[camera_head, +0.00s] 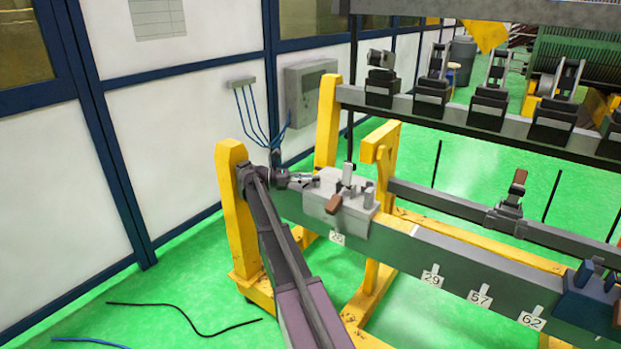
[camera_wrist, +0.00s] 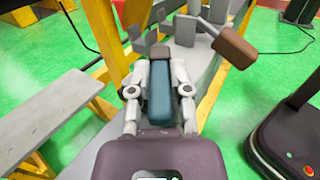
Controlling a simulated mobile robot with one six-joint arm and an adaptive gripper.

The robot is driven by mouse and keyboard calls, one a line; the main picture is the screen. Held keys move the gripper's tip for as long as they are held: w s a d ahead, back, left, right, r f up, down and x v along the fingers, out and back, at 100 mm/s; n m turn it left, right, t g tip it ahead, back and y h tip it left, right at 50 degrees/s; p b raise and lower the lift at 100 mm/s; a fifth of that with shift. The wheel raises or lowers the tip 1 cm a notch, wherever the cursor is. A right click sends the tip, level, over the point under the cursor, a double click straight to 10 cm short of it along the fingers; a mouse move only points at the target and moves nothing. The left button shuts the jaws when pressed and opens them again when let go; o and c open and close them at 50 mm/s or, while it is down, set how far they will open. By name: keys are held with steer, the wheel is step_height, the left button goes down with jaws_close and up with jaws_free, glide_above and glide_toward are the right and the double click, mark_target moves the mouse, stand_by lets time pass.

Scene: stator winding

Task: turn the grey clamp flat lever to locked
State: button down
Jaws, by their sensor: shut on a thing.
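In the wrist view my gripper (camera_wrist: 160,72) has its two pale fingers on either side of a blue-grey flat bar (camera_wrist: 160,95), shut on it. The bar looks like the clamp's flat lever and points back toward my palm. The grey clamp parts (camera_wrist: 182,32) stand just beyond the fingertips. A brown-handled lever (camera_wrist: 236,48) sticks out to the right, apart from my fingers. In the head view my gripper (camera_head: 308,181) is at the left side of the pale clamp block (camera_head: 352,214); the brown handle (camera_head: 333,204) is at its front. The held lever is too small to make out there.
The clamp block sits on a long grey beam (camera_head: 400,246) with number tags, carried by yellow stands (camera_head: 232,200). A second rail (camera_head: 460,124) with several black clamps runs behind. White wall panels (camera_head: 170,150) are at left.

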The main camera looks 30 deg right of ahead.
steer(key=shift+w+m+g+y, duration=0.1)
steer(key=shift+m+g+y, duration=0.2)
steer(key=c, duration=0.6)
jaws_free()
steer(key=shift+d, duration=0.15)
